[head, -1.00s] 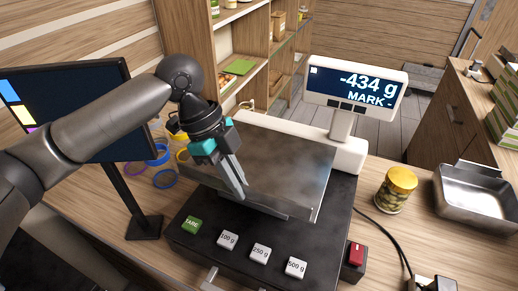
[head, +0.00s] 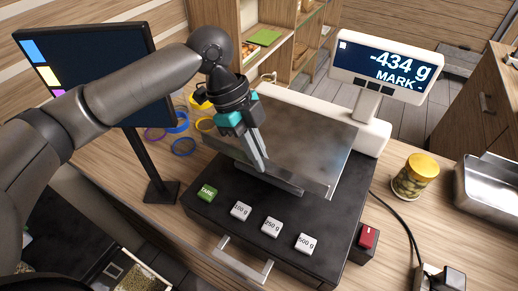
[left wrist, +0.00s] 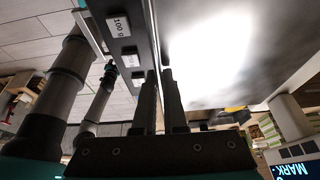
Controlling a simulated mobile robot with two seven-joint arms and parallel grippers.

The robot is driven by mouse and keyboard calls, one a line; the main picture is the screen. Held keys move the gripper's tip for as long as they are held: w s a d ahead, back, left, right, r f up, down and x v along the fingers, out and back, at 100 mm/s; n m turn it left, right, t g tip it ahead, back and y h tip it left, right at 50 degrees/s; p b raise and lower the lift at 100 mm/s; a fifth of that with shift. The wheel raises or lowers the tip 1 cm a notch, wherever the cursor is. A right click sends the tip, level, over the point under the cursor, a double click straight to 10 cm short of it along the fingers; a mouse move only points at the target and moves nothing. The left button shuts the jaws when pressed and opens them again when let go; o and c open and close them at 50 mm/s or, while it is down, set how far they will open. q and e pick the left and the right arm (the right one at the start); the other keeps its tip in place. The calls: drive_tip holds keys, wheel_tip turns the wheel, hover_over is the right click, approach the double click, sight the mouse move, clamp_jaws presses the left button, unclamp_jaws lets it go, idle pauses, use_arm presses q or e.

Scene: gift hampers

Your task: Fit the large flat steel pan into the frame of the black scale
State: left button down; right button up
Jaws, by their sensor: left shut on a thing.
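The large flat steel pan (head: 310,135) lies over the top of the black scale (head: 285,216). Its front lip stands clear above the row of buttons. My left gripper (head: 262,164) comes down at the pan's front edge and is shut on it, left of the middle. In the left wrist view the two fingers (left wrist: 162,88) meet the edge of the shiny pan (left wrist: 225,50), beside the buttons. The pan hides the scale's frame, so I cannot tell whether it is seated. My right gripper is not clearly visible.
The display (head: 382,68) behind the scale reads -434 g. A gold-lidded jar (head: 414,178) and a steel tray (head: 487,190) stand to the right. A dark monitor (head: 95,65) and several coloured rings (head: 183,147) are at left. A red switch (head: 367,237) sits by the scale's right corner.

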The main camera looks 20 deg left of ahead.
use_arm(q)
drive_tip(key=shift+f+b, duration=0.8)
drive_tip(key=shift+f, duration=1.25)
drive_tip(key=shift+r, duration=0.1)
drive_tip(key=shift+p, duration=0.95)
idle(0.9)
drive_tip(key=shift+p, duration=0.95)
idle(0.8)
drive_tip(key=shift+f+p, duration=0.45)
drive_tip(key=shift+f, duration=0.25)
idle(1.6)
